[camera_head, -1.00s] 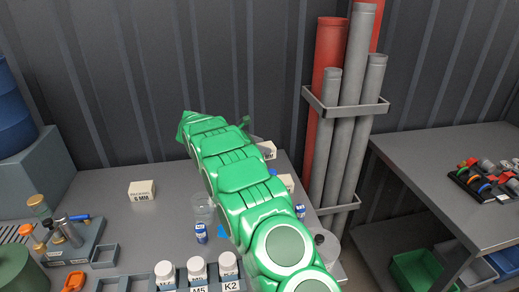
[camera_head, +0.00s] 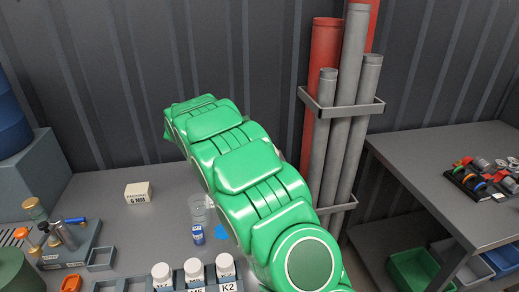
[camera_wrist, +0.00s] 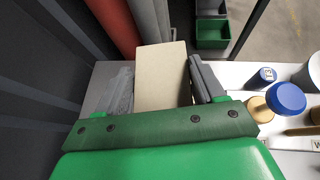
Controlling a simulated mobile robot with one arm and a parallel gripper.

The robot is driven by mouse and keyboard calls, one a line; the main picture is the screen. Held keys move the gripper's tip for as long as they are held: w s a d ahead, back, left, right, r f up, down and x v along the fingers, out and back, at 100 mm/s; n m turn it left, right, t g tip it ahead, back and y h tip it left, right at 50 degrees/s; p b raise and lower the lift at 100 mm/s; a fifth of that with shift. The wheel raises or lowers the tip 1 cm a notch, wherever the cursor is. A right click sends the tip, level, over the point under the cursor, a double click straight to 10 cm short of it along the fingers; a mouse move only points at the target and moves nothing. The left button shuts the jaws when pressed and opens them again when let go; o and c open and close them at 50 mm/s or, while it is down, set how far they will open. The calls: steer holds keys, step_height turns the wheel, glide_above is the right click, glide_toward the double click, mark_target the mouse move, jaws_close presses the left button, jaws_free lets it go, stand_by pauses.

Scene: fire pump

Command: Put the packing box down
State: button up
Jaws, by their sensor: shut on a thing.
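In the wrist view a plain cream packing box (camera_wrist: 161,76) sits between the two fingers of my gripper (camera_wrist: 162,88), which is shut on it. The box's lower end is hidden behind the gripper body. I cannot tell whether the box touches the bench below. In the head view my green arm hides the gripper and the held box. Another packing box, marked 6 MM (camera_head: 138,193), stands on the grey bench (camera_head: 100,188) left of my arm.
A clear cup (camera_head: 198,211), a small blue bottle (camera_head: 198,236) and a blue patch (camera_head: 223,233) lie close left of my arm. White-capped bottles (camera_head: 193,269) stand in front. Grey and red pipes (camera_head: 340,130) rise behind. A blue-lidded jar (camera_wrist: 286,98) is right of my gripper.

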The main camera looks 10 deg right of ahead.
steer(key=s+a+n+t, duration=0.1)
steer(key=s+a, duration=0.2)
steer(key=a, duration=0.5)
steer(key=s+a+n+t, duration=0.1)
steer(key=s+a, duration=0.2)
steer(key=a, duration=0.6)
steer(key=s+a+n+t+y, duration=0.1)
steer(key=s+a, duration=0.2)
steer(key=a, duration=0.5)
steer(key=shift+s+a, duration=0.15)
steer(key=shift+w+a+f, duration=0.65)
steer(key=shift+w+f, duration=0.9)
steer(key=shift+w, duration=0.5)
steer(key=shift+w+a+f, duration=0.65)
steer(key=shift+w+f, duration=0.95)
steer(key=shift+w, duration=0.5)
steer(key=shift+w+a+f, duration=0.65)
steer(key=shift+w+f, duration=0.9)
steer(key=shift+w, duration=0.5)
steer(key=shift+f, duration=1.6)
steer(key=shift+w+f, duration=0.1)
steer(key=o, duration=1.1)
steer(key=shift+o, duration=0.2)
